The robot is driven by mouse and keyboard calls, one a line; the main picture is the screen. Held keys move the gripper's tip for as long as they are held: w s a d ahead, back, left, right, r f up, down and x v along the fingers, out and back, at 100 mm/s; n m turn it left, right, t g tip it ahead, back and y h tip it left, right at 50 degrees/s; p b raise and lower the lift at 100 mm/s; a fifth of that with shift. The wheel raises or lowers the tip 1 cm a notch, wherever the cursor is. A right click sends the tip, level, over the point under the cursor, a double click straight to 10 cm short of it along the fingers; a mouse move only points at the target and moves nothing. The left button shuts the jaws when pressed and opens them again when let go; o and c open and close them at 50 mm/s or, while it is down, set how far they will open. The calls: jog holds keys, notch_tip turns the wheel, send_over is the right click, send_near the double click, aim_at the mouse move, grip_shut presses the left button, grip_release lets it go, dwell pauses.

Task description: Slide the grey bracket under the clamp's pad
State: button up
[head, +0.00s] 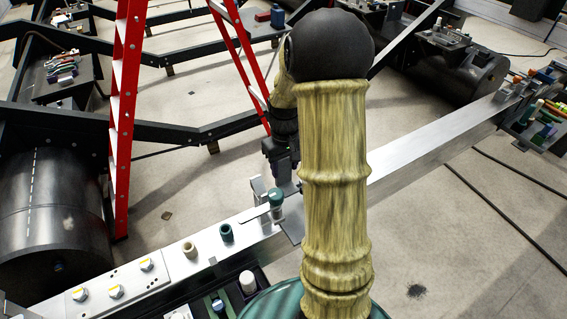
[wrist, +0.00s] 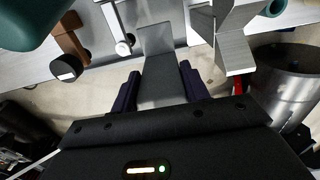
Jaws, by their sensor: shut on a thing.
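The grey bracket (wrist: 160,78) is a flat grey plate between the two dark fingers of my gripper (wrist: 160,92) in the wrist view. My gripper is shut on it. The bracket's far end reaches over the edge of the metal beam. In the head view my gripper (head: 285,180) is partly hidden by my arm, and a grey plate shows at the beam edge (head: 292,229). The clamp (head: 276,198) seems to be the green-topped fitting on the beam beside my gripper. Its pad cannot be made out, nor whether the bracket is beneath it.
The long metal beam (head: 430,148) crosses the view. A dark teal cup (head: 226,232) and a tan cup (head: 189,249) stand on it, left of the clamp. A red ladder (head: 124,100) stands behind.

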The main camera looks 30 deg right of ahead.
aim_at(285, 184)
notch_tip(285, 184, down, 2)
jog(key=shift+w+f+b, duration=0.1)
jog(key=shift+b, duration=0.4)
jog(key=shift+s+d+f+b, duration=0.1)
jog(key=shift+s+f+b, duration=0.1)
jog(key=shift+f+b, duration=0.45)
jog(key=shift+w+f+b, duration=0.1)
jog(key=shift+f+b, duration=0.85)
jog(key=shift+f, duration=0.75)
jog(key=shift+f, duration=0.2)
jog(key=o, duration=1.3)
notch_tip(285, 184, up, 18)
jog(key=shift+f+b, duration=0.25)
jog(key=shift+b, duration=1)
